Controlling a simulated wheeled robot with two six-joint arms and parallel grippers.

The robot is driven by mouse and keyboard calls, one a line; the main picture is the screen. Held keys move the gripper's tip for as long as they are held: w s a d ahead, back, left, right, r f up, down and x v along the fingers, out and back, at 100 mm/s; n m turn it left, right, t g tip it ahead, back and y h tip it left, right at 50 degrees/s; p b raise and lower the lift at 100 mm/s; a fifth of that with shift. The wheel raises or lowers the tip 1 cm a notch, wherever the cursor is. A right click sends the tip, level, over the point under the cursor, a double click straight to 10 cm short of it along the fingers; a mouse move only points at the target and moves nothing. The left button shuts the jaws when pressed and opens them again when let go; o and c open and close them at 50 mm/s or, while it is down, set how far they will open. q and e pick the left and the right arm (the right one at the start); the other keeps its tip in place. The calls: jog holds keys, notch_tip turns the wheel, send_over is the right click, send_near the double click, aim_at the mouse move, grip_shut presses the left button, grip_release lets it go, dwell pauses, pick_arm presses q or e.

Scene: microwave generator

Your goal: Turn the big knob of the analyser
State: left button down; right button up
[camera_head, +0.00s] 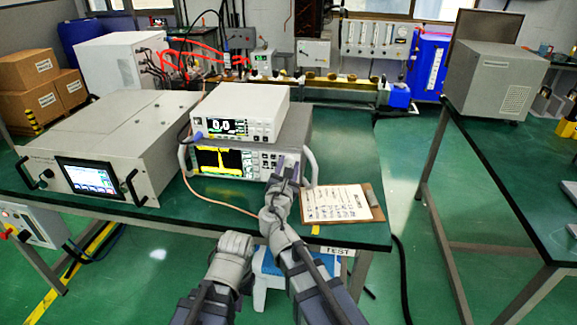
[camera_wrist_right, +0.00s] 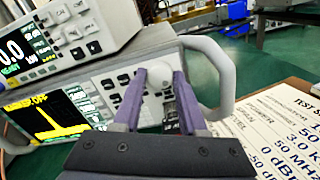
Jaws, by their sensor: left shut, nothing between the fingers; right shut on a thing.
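The analyser (camera_head: 232,163) is the lower grey bench instrument with a yellow trace on its screen. It also shows in the right wrist view (camera_wrist_right: 97,102). Its big knob (camera_wrist_right: 160,76) is pale and round, on the right part of the front panel. My right gripper (camera_head: 287,165) is at the panel. In the wrist view its two purple fingers (camera_wrist_right: 158,84) are shut on the knob, one on each side. In the head view the gripper hides the knob. My left gripper (camera_head: 235,243) is low in front of the table edge, shut and empty, away from the analyser.
A white meter (camera_head: 240,112) stands on the analyser. The analyser's right handle (camera_wrist_right: 212,75) is close beside the right fingers. A clipboard (camera_head: 372,199) with a paper lies to the right. A large grey unit (camera_head: 115,140) stands left. A cable runs along the table front.

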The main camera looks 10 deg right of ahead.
grip_shut()
jog(key=m, duration=0.3)
jog(key=shift+m, duration=2.3)
jog(key=o, duration=0.8)
grip_release()
